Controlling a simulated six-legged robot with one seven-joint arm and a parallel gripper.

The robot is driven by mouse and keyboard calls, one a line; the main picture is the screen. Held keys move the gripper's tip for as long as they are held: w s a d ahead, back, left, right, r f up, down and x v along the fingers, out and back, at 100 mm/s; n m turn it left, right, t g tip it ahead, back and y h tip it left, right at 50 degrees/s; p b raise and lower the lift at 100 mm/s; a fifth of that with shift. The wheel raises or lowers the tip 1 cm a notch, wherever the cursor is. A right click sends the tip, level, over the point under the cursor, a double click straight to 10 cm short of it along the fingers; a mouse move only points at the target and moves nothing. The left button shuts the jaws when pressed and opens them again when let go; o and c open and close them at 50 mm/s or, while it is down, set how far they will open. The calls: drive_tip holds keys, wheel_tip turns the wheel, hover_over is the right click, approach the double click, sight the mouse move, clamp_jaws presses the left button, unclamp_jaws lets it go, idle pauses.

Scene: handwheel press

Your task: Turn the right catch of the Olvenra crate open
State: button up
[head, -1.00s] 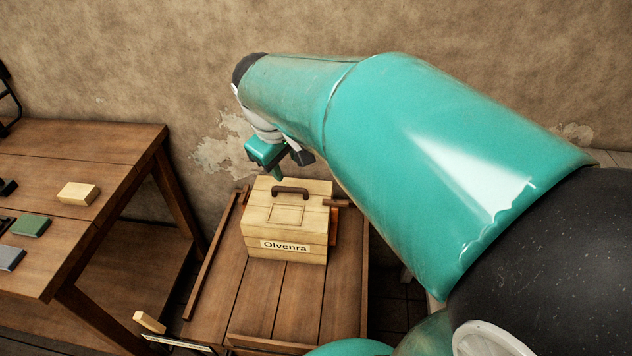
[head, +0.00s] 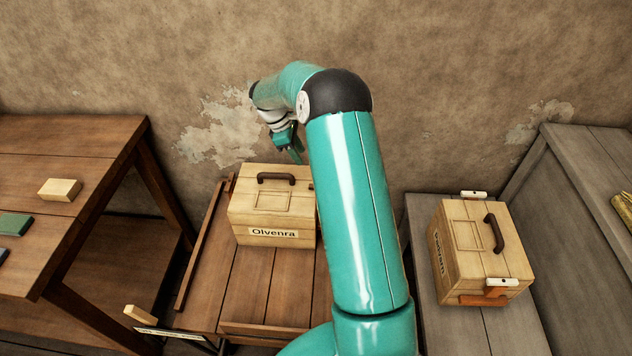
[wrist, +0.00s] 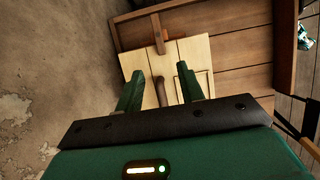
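The Olvenra crate (head: 240,212) is a pale wooden box with a dark handle (head: 276,178) on its lid and its name on the front. It stands on a brown slatted stand. My arm hides its right side in the head view. In the wrist view the crate (wrist: 197,52) lies beyond my fingers. A brown bar (wrist: 157,30) with a small orange piece crosses its far edge there; it looks like a catch. My gripper (wrist: 160,72) is open and empty, and the handle shows between its fingers. In the head view my gripper (head: 292,146) is above the crate's back.
A second pale crate (head: 451,262) with orange and white catches stands on a grey bench (head: 422,215) at the right. A brown table (head: 80,140) with small blocks is at the left. The stand has raised rails (head: 200,250). The wall is close behind.

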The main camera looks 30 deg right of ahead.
drive_tip(key=x, duration=1.4)
drive_tip(key=shift+d+f, duration=0.1)
drive_tip(key=shift+f, duration=0.1)
clamp_jaws()
